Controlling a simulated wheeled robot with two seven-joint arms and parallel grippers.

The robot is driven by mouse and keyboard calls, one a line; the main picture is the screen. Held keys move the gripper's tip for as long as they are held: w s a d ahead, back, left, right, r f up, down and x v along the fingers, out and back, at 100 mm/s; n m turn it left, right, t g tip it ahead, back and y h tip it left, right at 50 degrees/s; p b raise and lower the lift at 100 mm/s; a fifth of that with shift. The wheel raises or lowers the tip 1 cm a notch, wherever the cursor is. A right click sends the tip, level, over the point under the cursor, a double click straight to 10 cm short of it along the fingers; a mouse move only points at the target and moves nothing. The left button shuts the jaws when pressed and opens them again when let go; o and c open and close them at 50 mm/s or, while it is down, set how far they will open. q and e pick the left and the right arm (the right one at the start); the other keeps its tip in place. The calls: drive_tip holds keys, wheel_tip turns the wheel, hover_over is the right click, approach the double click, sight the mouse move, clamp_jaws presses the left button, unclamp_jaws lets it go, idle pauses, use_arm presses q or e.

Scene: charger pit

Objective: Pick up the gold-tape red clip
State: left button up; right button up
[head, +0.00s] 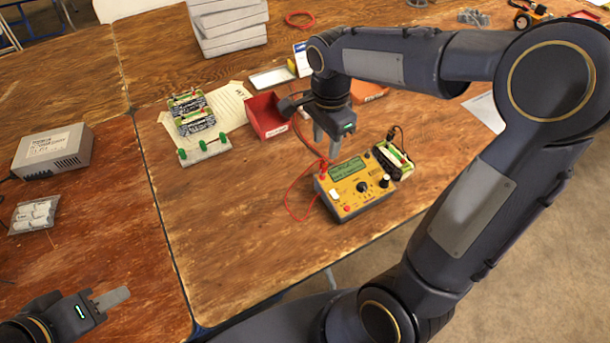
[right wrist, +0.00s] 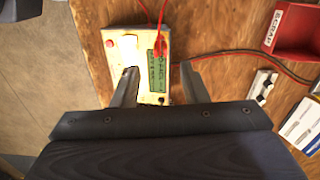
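The yellow charger (head: 357,187) with a green display sits near the table's front edge. A red clip (right wrist: 158,46) with a red lead lies over the charger's top, beside the display, in the right wrist view. In the head view a red clip (head: 323,166) shows at the charger's back left corner. I cannot make out gold tape on it. My right gripper (head: 326,150) is above that corner. Its fingers (right wrist: 157,84) are apart with nothing held between them, and the red clip lies just beyond the tips. My left gripper (head: 122,297) is at lower left, away from everything.
A battery pack (head: 394,160) stands right of the charger. A red SCRAP bin (head: 267,117) is behind it, with a second red lead (right wrist: 245,54) nearby. A green-posted holder (head: 204,149) and batteries (head: 192,112) stand left. Bare wood (head: 230,230) lies front left.

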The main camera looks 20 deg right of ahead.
sight(324, 161)
drive_tip(key=shift+w+a+f, duration=0.1)
drive_tip(key=shift+a+f, duration=0.05)
drive_tip(key=shift+f, duration=0.3)
wheel_tip(324, 161, down, 7)
drive_tip(key=c, duration=0.9)
drive_tip(key=shift+o, duration=0.2)
